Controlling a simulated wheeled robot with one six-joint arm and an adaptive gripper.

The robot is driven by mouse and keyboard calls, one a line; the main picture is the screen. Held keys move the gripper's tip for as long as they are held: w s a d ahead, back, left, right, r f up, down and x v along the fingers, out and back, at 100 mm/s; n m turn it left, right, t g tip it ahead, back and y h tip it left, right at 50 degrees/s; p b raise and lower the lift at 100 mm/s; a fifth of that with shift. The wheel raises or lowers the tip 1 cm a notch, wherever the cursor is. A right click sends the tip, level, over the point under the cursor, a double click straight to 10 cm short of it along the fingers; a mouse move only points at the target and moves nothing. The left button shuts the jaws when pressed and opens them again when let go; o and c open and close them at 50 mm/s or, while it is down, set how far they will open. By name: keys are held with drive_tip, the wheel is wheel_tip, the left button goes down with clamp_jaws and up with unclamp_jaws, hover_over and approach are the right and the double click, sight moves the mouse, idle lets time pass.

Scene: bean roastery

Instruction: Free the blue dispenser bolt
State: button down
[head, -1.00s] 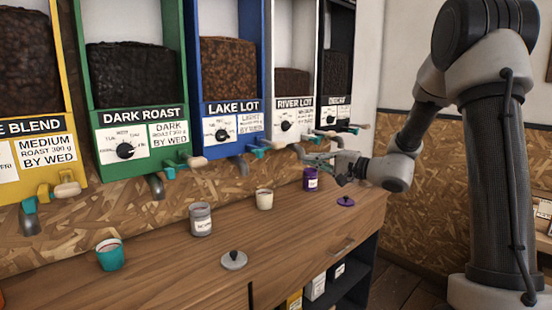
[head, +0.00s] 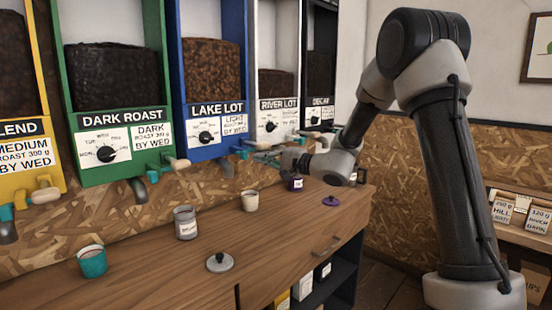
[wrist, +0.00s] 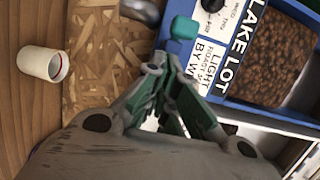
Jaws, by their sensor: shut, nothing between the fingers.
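The blue LAKE LOT dispenser (head: 204,113) hangs on the wall, full of brown beans. It also shows at the upper right of the wrist view (wrist: 229,97). Its bolt has a teal end (head: 240,152) below the label, and a teal part (wrist: 184,27) shows just beyond my fingertips in the wrist view. My gripper (head: 262,156) is shut and empty, just right of the bolt in the head view. In the wrist view its fingertips (wrist: 163,62) lie close to the teal part; I cannot tell whether they touch. The rest of the bolt is partly hidden.
Along the wooden counter (head: 150,270) stand a teal cup (head: 92,262), a grey jar (head: 185,224), a cream cup (head: 250,201) and a purple jar (head: 293,183). Grey (head: 220,262) and purple (head: 331,201) lids lie in front. The green dispenser (head: 120,125) adjoins at left.

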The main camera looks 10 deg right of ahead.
drive_tip(key=shift+s+a+f, duration=0.1)
drive_tip(key=shift+s+a, duration=0.3)
drive_tip(key=shift+a, duration=0.15)
drive_tip(key=s+a, duration=0.2)
drive_tip(key=a, duration=0.1)
drive_tip(key=shift+s+a, duration=0.1)
drive_tip(key=shift+a, duration=0.05)
drive_tip(key=shift+s, duration=0.1)
drive_tip(key=v, duration=1.2)
